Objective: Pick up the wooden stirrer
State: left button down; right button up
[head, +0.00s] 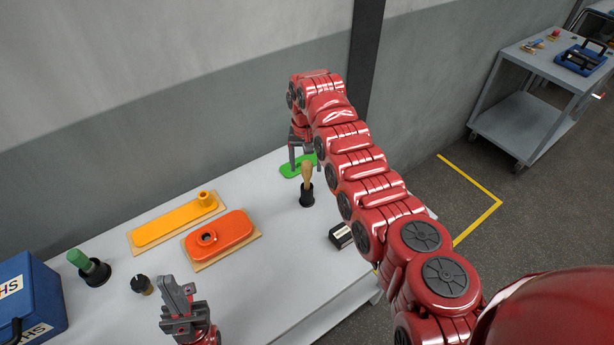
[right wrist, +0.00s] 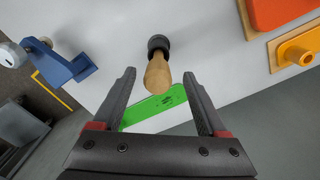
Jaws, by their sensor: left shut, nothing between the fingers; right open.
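The wooden stirrer (head: 307,174) has a light wooden handle and stands upright in a small black holder (head: 306,196) near the table's back. In the right wrist view the stirrer (right wrist: 157,76) shows its rounded end, with the holder (right wrist: 158,43) beyond it. My right gripper (head: 304,160) is open beside the stirrer's top; in its wrist view (right wrist: 159,75) the handle appears between the fingertips, touching neither. My left gripper (head: 178,286) is shut and empty over the table's front, away from the stirrer.
A green plate (head: 290,170) lies behind the stirrer. An orange block (head: 235,232) and a yellow plate (head: 165,230) lie left of it. A green-handled tool (head: 80,260), black knob (head: 140,284) and blue case (head: 35,290) stand left.

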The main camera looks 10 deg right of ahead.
aim_at(307, 173)
notch_tip(307, 173, down, 4)
jog(key=shift+d+r, duration=0.1)
jog(key=shift+d, duration=0.05)
grip_shut()
dwell(0.3)
